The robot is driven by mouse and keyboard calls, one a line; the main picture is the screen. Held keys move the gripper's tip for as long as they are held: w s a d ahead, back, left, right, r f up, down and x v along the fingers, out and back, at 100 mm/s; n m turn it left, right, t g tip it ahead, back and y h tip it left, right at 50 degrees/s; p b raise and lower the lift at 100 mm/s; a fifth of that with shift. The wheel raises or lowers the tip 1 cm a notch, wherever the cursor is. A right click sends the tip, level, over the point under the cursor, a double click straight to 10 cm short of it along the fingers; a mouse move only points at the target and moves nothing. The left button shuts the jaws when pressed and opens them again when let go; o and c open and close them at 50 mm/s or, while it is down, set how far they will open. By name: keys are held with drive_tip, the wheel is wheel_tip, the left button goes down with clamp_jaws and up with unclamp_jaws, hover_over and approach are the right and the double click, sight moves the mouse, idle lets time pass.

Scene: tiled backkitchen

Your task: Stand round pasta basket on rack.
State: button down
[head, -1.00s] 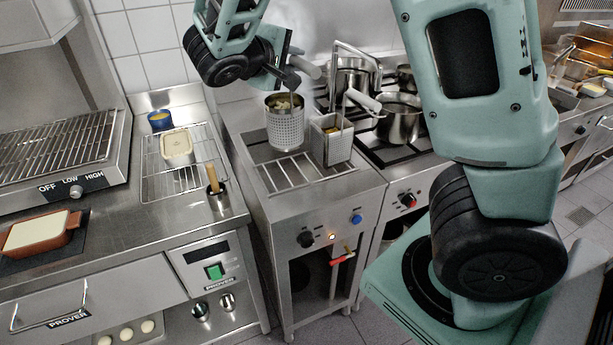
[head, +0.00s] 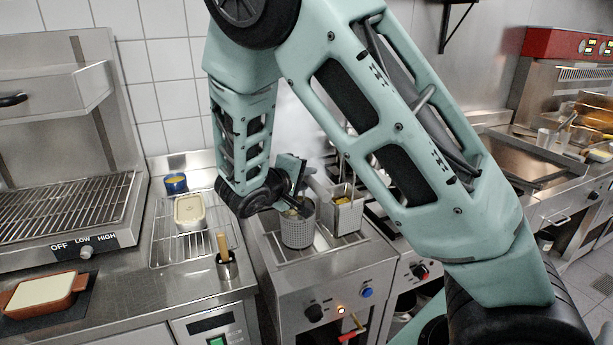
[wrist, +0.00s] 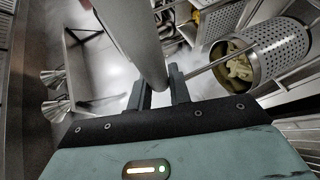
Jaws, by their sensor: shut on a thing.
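The round pasta basket (head: 297,230) is a perforated metal cylinder with pale pasta inside. In the head view it is upright over the barred rack (head: 325,243) at the front of the pasta cooker. I cannot tell whether its base touches the bars. My gripper (head: 287,203) is just above and left of its rim, shut on the basket's handle. In the wrist view the grey handle grip (wrist: 132,38) sits between the fingers (wrist: 160,95), and a thin rod runs to the basket (wrist: 268,55) at upper right. My arm hides part of the cooker.
A rectangular perforated basket (head: 344,212) with pasta stands close on the right. A holder with a wooden handle (head: 226,262) stands near the counter's right edge.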

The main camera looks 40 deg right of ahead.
drive_tip(key=c, duration=1.7)
unclamp_jaws()
drive_tip(key=shift+f, duration=0.1)
drive_tip(key=o, duration=0.4)
